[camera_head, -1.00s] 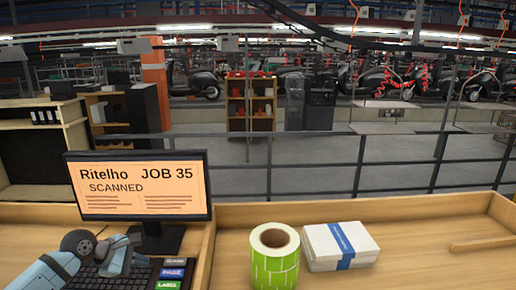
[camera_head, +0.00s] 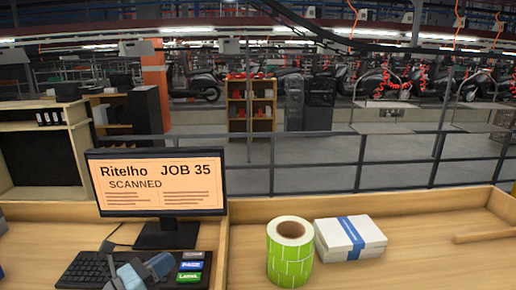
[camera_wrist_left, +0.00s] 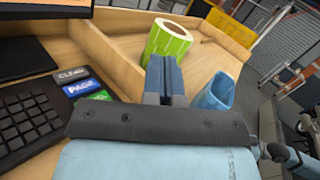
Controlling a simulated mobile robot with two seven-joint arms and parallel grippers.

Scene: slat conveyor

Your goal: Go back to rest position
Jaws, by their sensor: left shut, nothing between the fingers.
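My left gripper (camera_head: 143,272) shows at the bottom of the head view, over the right part of the black keyboard (camera_head: 90,268). In the left wrist view its blue-grey fingers (camera_wrist_left: 165,78) are shut together, with nothing between them. The fingers are to the right of the keyboard (camera_wrist_left: 30,118) and its coloured keys in that view. The rest of my left arm is below the picture in the head view.
A monitor (camera_head: 155,185) reading "Ritelho JOB 35 SCANNED" stands behind the keyboard. Right of a wooden divider stand a green label roll (camera_head: 290,253) and a white stack (camera_head: 350,238) with a blue band. The bench right of them is largely clear. A railing (camera_head: 360,165) runs behind.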

